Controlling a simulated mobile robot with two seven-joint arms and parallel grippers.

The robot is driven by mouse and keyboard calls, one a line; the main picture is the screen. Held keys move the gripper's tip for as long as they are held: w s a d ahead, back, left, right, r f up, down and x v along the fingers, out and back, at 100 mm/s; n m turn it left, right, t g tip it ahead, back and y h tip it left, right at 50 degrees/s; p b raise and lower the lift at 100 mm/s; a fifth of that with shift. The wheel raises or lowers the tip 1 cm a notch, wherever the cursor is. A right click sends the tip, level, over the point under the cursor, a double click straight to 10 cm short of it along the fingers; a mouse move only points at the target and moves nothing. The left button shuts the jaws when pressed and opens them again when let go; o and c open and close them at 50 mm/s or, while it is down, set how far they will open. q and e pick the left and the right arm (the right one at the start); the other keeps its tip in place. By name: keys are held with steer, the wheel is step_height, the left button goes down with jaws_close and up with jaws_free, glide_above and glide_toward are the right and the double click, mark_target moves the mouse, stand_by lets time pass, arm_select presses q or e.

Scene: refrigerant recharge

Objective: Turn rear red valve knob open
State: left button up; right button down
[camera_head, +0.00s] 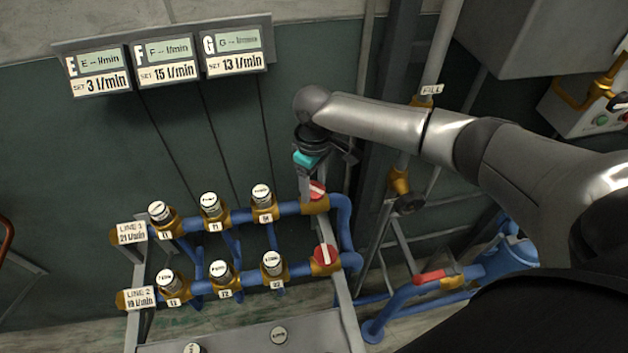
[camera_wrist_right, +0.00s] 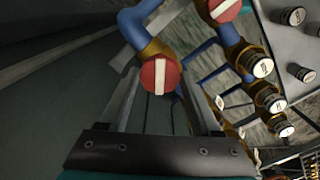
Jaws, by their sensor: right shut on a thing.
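The rear red valve knob (camera_head: 318,188) sits at the right end of the upper blue pipe, on a brass body, partly hidden by my gripper in the head view. In the right wrist view this round red knob (camera_wrist_right: 149,78) has a white bar running up and down in the picture. My right gripper (camera_head: 311,190) reaches it from above and is shut on it, with a finger on either side. The front red knob (camera_head: 325,256) is on the lower pipe, and it also shows at the top of the right wrist view (camera_wrist_right: 224,9). My left gripper is not in view.
Several capped brass valves (camera_head: 210,205) line the two blue pipes to the left. Flow displays (camera_head: 165,61) hang on the wall above. A red-handled valve (camera_head: 436,275) is at lower right. A vertical FILL pipe (camera_head: 444,45) stands behind my right arm.

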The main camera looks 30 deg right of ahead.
steer(key=n+p, duration=0.1)
steer(key=n, duration=0.1)
steer(key=shift+n, duration=0.4)
steer(key=shift+f+n+p, duration=0.1)
steer(key=shift+n+p, duration=0.25)
steer(key=shift+n, duration=0.45)
steer(key=shift+s, duration=0.1)
steer(key=n+p, duration=0.1)
steer(key=n, duration=0.2)
steer(key=shift+c, duration=1)
jaws_free()
